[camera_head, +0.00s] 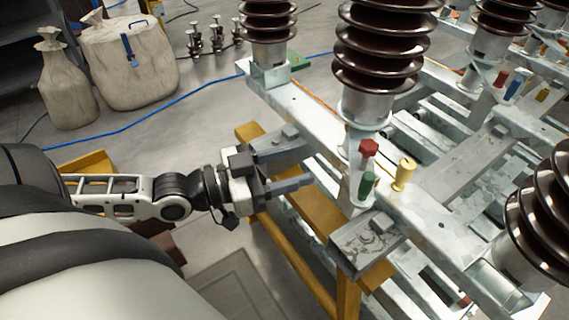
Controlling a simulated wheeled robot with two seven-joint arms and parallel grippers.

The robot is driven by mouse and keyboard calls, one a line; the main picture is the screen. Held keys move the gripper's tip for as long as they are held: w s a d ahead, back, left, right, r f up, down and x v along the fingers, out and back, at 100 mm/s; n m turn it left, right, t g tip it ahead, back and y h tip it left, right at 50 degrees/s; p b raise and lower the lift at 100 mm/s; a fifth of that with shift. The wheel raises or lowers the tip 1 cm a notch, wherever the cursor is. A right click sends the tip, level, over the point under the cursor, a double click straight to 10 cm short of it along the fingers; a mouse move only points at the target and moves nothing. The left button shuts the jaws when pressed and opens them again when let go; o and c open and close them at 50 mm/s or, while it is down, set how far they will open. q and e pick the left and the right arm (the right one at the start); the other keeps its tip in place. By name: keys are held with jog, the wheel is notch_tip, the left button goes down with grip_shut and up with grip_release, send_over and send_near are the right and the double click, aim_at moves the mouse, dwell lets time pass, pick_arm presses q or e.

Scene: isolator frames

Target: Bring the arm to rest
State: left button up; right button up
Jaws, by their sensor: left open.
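My left gripper (288,168) comes in from the left in the head view. Its two fingers are apart and point right, with nothing seen between them. It is over or beside the yellow beam at the near edge of the isolator frame (290,104). I cannot tell whether the fingers touch the frame. My left arm (135,193) reaches out to the right from the lower left. My right gripper is not in view.
Brown ribbed insulators (382,45) stand on the frame. A red-topped tool (364,160) and a yellow-handled one (403,174) stand right of my gripper. Pale sacks (130,62) and a blue cable (150,115) lie on the floor. Open floor shows below the arm.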

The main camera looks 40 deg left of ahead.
pick_arm(q)
jog(key=shift+s+a, duration=0.2)
jog(key=shift+s, duration=0.15)
dwell(0.4)
jog(key=s+d+f+n+g+y, duration=0.2)
jog(key=d+f+y, duration=0.1)
jog(key=f, duration=0.6)
jog(key=s+d+f+n+g+y, duration=0.2)
jog(key=s+d+f+y, duration=0.1)
jog(key=f, duration=0.7)
jog(key=shift+d+y, duration=0.6)
jog(key=shift+d, duration=0.55)
